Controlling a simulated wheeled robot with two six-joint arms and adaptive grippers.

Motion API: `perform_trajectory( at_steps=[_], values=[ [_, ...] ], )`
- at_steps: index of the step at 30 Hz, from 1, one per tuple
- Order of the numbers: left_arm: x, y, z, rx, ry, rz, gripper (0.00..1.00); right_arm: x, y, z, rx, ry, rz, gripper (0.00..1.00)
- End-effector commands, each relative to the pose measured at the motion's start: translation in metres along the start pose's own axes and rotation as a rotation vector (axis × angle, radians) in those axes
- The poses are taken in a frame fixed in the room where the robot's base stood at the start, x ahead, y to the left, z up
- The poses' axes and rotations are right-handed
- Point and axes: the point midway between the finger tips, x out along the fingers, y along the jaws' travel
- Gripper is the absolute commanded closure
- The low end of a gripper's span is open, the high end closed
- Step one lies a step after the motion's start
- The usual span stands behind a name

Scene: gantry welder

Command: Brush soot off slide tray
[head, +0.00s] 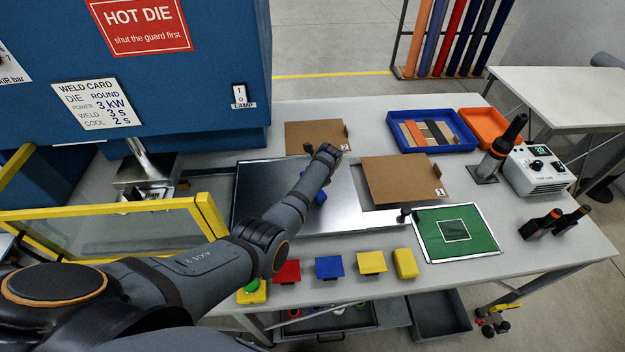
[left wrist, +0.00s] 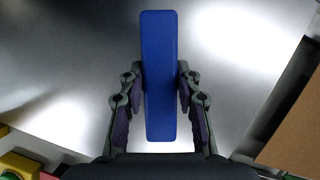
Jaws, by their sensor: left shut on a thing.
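The slide tray (head: 255,185) is a flat, shiny metal plate in the middle of the table, beside the blue machine. My left gripper (head: 317,194) is over the tray, partly hidden behind its own wrist. It is shut on a blue brush (left wrist: 160,75), which shows as a long blue block between the fingers in the left wrist view. A bit of blue also shows below the wrist in the head view. I cannot tell whether the brush touches the metal. A faint dark patch (left wrist: 35,105) lies on the tray at left; I cannot tell soot from shadow.
Cardboard sheets (head: 405,180) lie beside and behind the tray. A yellow guard frame (head: 110,213) stands at left. Coloured blocks (head: 329,267) line the front edge. A green mat (head: 480,228), blue bin (head: 462,141) and white control box (head: 540,170) are at right.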

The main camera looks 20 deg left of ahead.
Motion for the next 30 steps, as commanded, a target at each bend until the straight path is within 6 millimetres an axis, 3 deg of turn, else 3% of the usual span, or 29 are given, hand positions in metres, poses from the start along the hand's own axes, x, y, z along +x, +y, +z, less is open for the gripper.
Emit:
perform_trajectory(
  at_steps=[4, 9, 17, 30],
  values=[
    [-0.009, 0.007, -0.013, 0.001, 0.003, 0.002, 1.00, -0.020, 0.002, -0.002, 0.000, 0.000, 0.000, 0.44],
    [-0.009, 0.012, -0.028, 0.000, 0.002, 0.000, 1.00, -0.014, 0.001, -0.002, 0.000, 0.001, 0.000, 0.44],
    [-0.010, 0.014, -0.033, 0.001, 0.001, 0.000, 1.00, -0.014, 0.001, -0.001, 0.000, 0.000, 0.000, 0.44],
    [-0.024, 0.028, -0.063, 0.001, 0.003, 0.001, 1.00, -0.014, 0.001, -0.001, 0.000, 0.000, 0.000, 0.44]
  ],
)
